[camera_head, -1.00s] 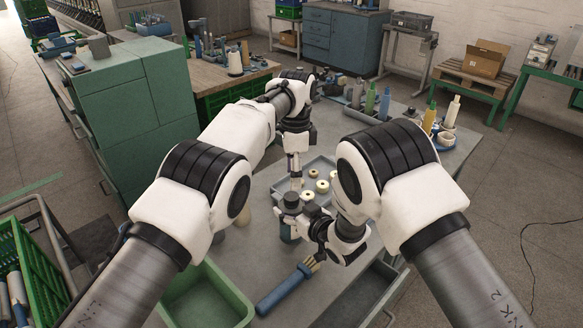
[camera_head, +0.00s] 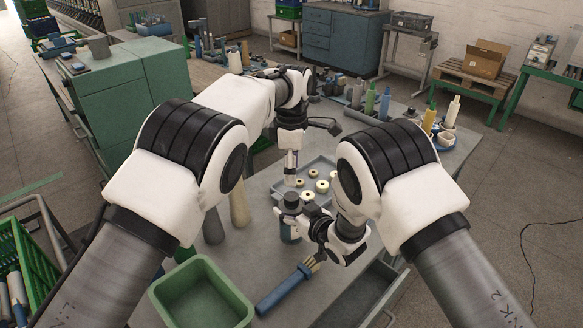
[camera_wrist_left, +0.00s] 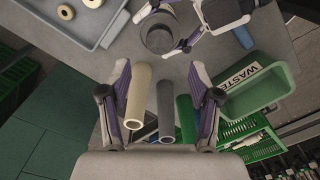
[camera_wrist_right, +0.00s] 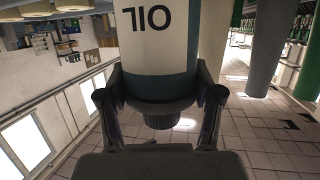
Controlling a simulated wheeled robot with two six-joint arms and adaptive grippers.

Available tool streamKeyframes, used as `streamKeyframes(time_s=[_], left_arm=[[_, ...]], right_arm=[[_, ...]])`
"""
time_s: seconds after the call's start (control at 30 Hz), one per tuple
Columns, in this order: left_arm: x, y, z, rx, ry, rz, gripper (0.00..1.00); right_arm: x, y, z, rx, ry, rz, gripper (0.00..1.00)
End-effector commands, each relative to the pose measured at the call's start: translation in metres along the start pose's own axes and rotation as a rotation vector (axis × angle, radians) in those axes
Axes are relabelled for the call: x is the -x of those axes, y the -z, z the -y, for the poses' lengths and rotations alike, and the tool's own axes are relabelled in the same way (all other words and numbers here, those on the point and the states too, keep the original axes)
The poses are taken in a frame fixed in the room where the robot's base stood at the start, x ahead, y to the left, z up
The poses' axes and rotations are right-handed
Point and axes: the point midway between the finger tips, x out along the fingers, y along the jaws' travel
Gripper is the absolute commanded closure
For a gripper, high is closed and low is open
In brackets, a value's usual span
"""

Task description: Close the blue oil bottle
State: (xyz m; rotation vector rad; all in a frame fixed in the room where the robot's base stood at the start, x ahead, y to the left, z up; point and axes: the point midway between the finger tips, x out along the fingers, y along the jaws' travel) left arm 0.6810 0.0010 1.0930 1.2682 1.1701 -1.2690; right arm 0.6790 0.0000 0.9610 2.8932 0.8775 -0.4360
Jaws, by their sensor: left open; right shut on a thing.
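The blue oil bottle (camera_head: 287,232) stands at the middle of the table in the head view, with a dark grey round top (camera_head: 291,199). My right gripper (camera_head: 304,217) is shut on it from the right. In the right wrist view the bottle (camera_wrist_right: 160,55) shows its white label with upside-down lettering, and a narrower ribbed dark cap (camera_wrist_right: 168,118) at its end. My left gripper (camera_head: 291,172) is open and empty beyond the bottle, near the tray. In the left wrist view the bottle's top (camera_wrist_left: 158,36) lies ahead of the open left fingers (camera_wrist_left: 158,70), apart from them.
A grey tray (camera_head: 323,164) with several pale rings lies behind the bottle. A green waste bin (camera_head: 241,312) and a blue brush (camera_head: 280,294) are in front. Several bottles stand at the far right.

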Motion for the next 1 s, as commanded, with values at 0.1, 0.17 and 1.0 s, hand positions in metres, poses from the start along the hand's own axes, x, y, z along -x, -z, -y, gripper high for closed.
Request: streamKeyframes(time_s=[0.1, 0.17, 1.0], left_arm=[[0.0, 0.0, 0.001, 0.077, -0.001, 0.0, 0.37], [0.0, 0.0, 0.001, 0.085, -0.002, 0.0, 0.37], [-0.076, 0.0, 0.0, 0.081, -0.001, 0.001, 0.37]], right_arm=[[0.0, -0.003, 0.001, -0.001, 0.0, 0.005, 1.0], [0.0, -0.003, 0.001, -0.001, 0.0, 0.005, 1.0], [0.0, -0.002, 0.0, -0.001, 0.0, 0.004, 1.0]])
